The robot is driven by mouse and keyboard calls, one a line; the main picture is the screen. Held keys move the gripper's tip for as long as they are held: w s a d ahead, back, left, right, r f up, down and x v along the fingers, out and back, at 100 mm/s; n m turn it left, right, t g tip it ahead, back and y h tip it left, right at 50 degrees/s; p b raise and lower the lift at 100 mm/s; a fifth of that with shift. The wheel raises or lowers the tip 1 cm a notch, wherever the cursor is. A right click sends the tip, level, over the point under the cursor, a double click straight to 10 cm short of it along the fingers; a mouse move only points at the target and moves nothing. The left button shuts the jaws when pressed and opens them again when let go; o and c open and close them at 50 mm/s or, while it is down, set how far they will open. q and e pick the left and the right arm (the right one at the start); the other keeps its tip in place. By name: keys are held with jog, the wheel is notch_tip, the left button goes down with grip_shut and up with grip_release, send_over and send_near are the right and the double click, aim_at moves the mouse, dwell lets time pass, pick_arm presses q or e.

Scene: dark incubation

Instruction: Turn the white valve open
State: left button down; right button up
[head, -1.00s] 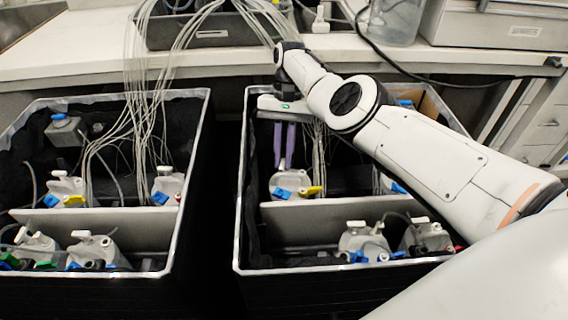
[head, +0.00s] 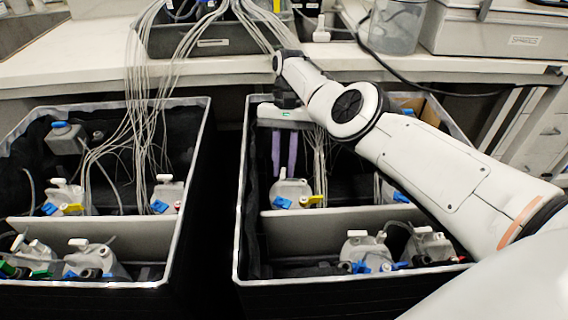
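My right gripper (head: 284,174) has two purple fingers pointing down into the right-hand black box (head: 238,225). They are apart with a narrow gap, and I see nothing held between them. Just below the fingertips is a pale bottle (head: 297,187) with an upright white valve (head: 282,175), a blue valve (head: 281,202) and a yellow valve (head: 316,200). The white valve is close to the fingertips; I cannot tell whether they touch it. Other bottles also carry white valves, so the one meant is not certain. My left gripper is not in view.
A left-hand black box (head: 205,130) holds more bottles with white, blue and yellow valves. White dividers (head: 340,219) cross both boxes. Thin grey tubes (head: 150,90) hang from the bench (head: 90,66) into the boxes. A clear jar (head: 396,28) stands on the bench.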

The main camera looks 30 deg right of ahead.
aim_at(284, 168)
notch_tip(284, 168, up, 5)
jog(key=p, duration=0.4)
jog(key=shift+r, duration=0.2)
notch_tip(284, 168, up, 5)
jog(key=shift+f+p, duration=0.15)
jog(key=shift+p, duration=0.55)
